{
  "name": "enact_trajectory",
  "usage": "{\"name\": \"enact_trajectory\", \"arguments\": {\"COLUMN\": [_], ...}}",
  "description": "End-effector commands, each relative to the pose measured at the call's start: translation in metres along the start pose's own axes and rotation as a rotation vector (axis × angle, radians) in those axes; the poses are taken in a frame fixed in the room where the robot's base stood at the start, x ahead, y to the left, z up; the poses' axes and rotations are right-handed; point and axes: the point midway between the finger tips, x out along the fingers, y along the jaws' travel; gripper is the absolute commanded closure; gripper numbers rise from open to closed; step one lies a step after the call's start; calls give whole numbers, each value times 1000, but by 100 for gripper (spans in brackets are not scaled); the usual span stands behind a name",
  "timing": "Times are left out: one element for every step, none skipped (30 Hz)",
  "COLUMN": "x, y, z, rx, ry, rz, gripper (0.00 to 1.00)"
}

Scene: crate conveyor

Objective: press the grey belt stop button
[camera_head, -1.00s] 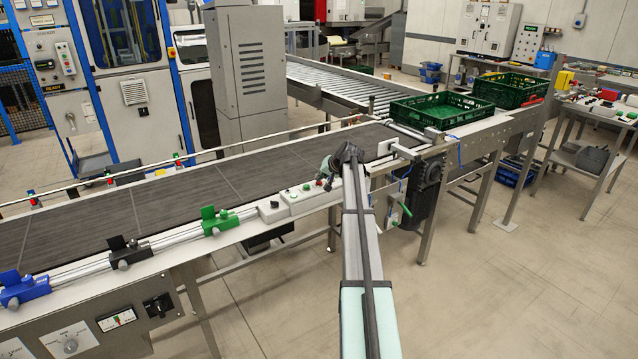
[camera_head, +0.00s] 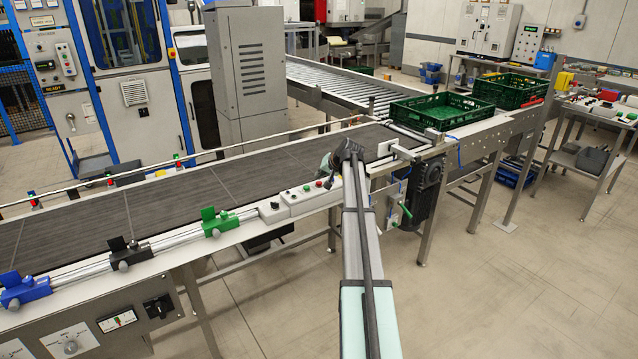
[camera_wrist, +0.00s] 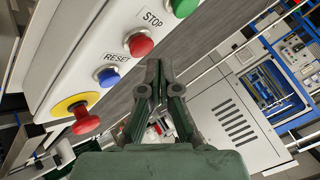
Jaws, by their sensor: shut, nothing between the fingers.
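A control box (camera_head: 312,203) with several buttons sits on the near rail of the belt, right of a smaller light box (camera_head: 270,214). The smaller box carries a small dark grey button (camera_head: 274,205); whether it is the belt stop is too small to read. In the wrist view the control box (camera_wrist: 105,42) shows a red button (camera_wrist: 140,45) labelled STOP, a blue RESET button (camera_wrist: 109,77), a green button (camera_wrist: 184,7) and a red mushroom button (camera_wrist: 85,121) on yellow. My gripper (camera_wrist: 158,64) is shut and empty beside this box; no contact shows. My arm partly hides it in the head view.
The dark belt (camera_head: 170,204) runs behind the boxes. Green (camera_head: 215,222), black (camera_head: 127,253) and blue (camera_head: 24,289) clamps stand along the near rail to the left. A green crate (camera_head: 440,112) stands at the belt's right end. Floor on the right is open.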

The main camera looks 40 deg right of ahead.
Motion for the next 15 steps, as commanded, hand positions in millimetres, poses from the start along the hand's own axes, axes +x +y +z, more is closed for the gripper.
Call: {"name": "enact_trajectory", "arguments": {"x": [0, 0, 0, 0, 0, 0, 0, 0, -1, -1, -2, -3, -4, -5, -7], "y": [0, 0, 0, 0, 0, 0, 0, 0, 0, -1, -1, -2, -3, -4, -6], "z": [0, 0, 0, 0, 0, 0, 0, 0, -1, -1, -1, -2, -3, -4, -6], "rx": [0, 0, 0, 0, 0, 0, 0, 0, 0, 0, 0, 0, 0, 0, 0], "ry": [0, 0, 0, 0, 0, 0, 0, 0, 0, 0, 0, 0, 0, 1, 1], "rz": [0, 0, 0, 0, 0, 0, 0, 0, 0, 0, 0, 0, 0, 0, 0], "gripper": [100, 100, 100, 100, 100, 100, 100, 100, 100, 100, 100, 100, 100, 100, 100]}}
